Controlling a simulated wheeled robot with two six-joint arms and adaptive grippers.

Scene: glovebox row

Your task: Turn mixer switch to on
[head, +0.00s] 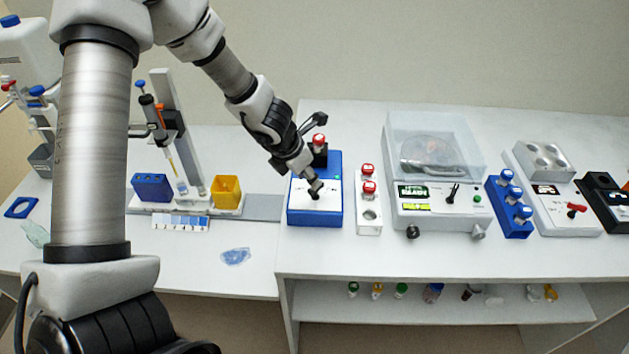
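The mixer (330,211) is a blue box with a white sloped top panel, standing at the left end of the higher white bench. A red-capped vial (319,141) stands in a black holder at its back. My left gripper (315,188) reaches down from the upper left, with its narrow dark tips close together at the middle of the white panel. The tips cover the switch, so its position is hidden, and I cannot tell whether they touch it. My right gripper is not in view.
A white rack (369,219) with red-capped vials stands just right of the mixer. Further right are a clear-lidded centrifuge (439,213), a blue rack (511,222) and a white block device (560,217). A pipette stand (178,120) is left. A shelf (420,309) holds small bottles.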

